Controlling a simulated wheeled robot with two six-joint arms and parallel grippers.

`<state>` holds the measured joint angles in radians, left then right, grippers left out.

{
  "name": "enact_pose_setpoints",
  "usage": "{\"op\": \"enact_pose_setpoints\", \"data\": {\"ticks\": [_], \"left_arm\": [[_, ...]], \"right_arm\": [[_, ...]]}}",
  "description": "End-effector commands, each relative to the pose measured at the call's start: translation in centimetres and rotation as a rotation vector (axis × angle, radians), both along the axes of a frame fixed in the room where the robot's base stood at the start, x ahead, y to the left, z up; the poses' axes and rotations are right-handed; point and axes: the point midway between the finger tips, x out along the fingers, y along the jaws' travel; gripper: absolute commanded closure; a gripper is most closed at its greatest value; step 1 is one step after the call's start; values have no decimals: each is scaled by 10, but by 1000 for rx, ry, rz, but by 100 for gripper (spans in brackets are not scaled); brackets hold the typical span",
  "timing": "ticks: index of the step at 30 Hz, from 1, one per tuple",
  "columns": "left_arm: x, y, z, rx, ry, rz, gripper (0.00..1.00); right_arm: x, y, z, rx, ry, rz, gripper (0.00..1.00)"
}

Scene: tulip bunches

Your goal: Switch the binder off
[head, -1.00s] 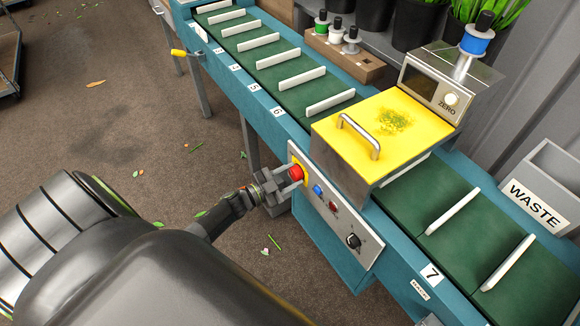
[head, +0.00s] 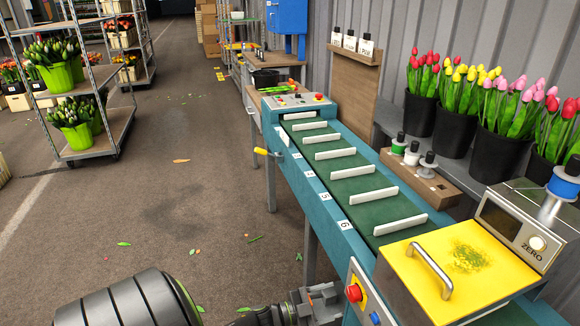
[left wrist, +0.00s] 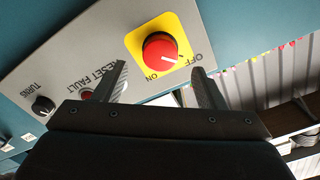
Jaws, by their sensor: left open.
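A round red knob (head: 353,292) on a yellow plate sits on the grey control panel (head: 362,310) on the side of the conveyor machine. In the left wrist view the red knob (left wrist: 160,51) has a white pointer mark, with ON and OFF lettered beside it; the mark points to the lower right, towards OFF. My left gripper (head: 325,299) is open and empty, left of the knob and facing it. In the left wrist view my left gripper's fingertips (left wrist: 160,72) stand one on each side of the knob, apparently not touching it. My right gripper is out of view.
The panel also carries a blue button (head: 374,318), and a RESET FAULT button (left wrist: 88,96) and black knob (left wrist: 42,106) in the wrist view. A yellow cover with a handle (head: 430,270) stands above. The green belt (head: 350,185) runs away.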

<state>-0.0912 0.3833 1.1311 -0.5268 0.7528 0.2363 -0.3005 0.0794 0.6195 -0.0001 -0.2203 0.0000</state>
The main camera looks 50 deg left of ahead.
Motion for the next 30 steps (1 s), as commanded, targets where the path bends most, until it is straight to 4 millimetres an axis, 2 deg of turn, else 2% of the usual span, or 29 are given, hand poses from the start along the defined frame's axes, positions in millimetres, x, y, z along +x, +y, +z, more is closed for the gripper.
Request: {"op": "enact_pose_setpoints", "data": {"ticks": [1,9,15,20,30], "left_arm": [[-14,6,-2,1,3,0,35],[-73,30,-2,0,3,-1,35],[-100,41,-1,0,1,-1,35],[-109,45,0,-2,0,-1,35],[-109,45,0,-2,0,-1,35]], "right_arm": [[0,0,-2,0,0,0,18],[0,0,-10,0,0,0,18],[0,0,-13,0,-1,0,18],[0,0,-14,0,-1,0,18],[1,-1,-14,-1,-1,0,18]]}}
